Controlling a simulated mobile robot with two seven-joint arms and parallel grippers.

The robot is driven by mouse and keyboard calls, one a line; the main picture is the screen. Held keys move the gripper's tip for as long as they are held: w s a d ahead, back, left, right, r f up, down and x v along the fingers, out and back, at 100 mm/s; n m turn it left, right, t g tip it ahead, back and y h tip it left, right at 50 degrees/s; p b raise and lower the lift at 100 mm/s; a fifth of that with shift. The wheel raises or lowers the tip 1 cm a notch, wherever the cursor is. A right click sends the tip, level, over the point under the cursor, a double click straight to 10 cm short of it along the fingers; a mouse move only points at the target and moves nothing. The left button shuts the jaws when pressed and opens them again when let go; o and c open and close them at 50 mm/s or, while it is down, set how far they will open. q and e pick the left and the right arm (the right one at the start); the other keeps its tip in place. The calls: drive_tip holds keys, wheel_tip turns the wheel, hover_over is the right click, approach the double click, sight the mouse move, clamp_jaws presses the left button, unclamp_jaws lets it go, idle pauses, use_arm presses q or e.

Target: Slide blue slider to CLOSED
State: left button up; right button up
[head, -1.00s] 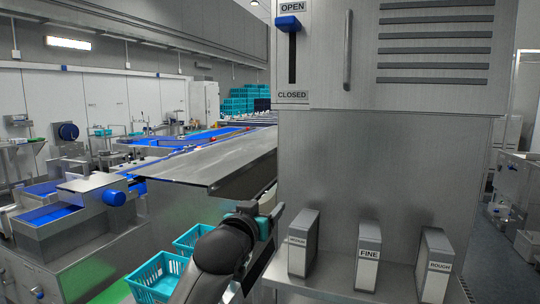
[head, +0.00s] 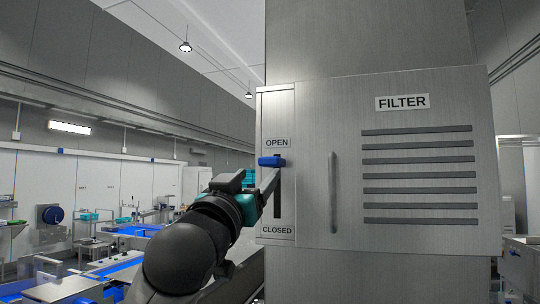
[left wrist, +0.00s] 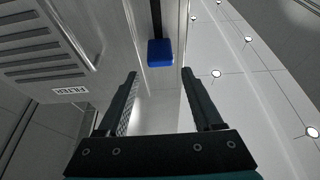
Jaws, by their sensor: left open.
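The blue slider (head: 271,161) sits at the top of its dark vertical slot (head: 278,205), just under the OPEN label (head: 276,143). The CLOSED label (head: 277,230) is at the slot's bottom end. My left gripper (head: 272,178) is raised in front of the slot, its fingers close to the slider and overlapping the slot in the head view. In the left wrist view my left gripper (left wrist: 159,72) is open, with nothing between its fingers. The blue slider (left wrist: 160,53) shows there just beyond the fingertips, in line with the gap. My right gripper is not in view.
Right of the slot, the steel panel has a vertical handle (head: 333,192), dark vent slats (head: 418,175) and a FILTER sign (head: 402,102). Free space and a room with blue conveyors (head: 115,272) lie to the left.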

sight(268, 163)
use_arm(q)
drive_tip(key=p+x, duration=0.2)
drive_tip(key=x, duration=0.5)
drive_tip(key=shift+w+r+p, duration=0.1)
drive_tip(key=shift+w+p, duration=0.05)
drive_tip(key=shift+p, duration=0.15)
drive_tip(key=shift+p+x, duration=0.35)
drive_tip(key=shift+x, duration=0.6)
drive_tip(key=shift+c, duration=0.4)
clamp_jaws()
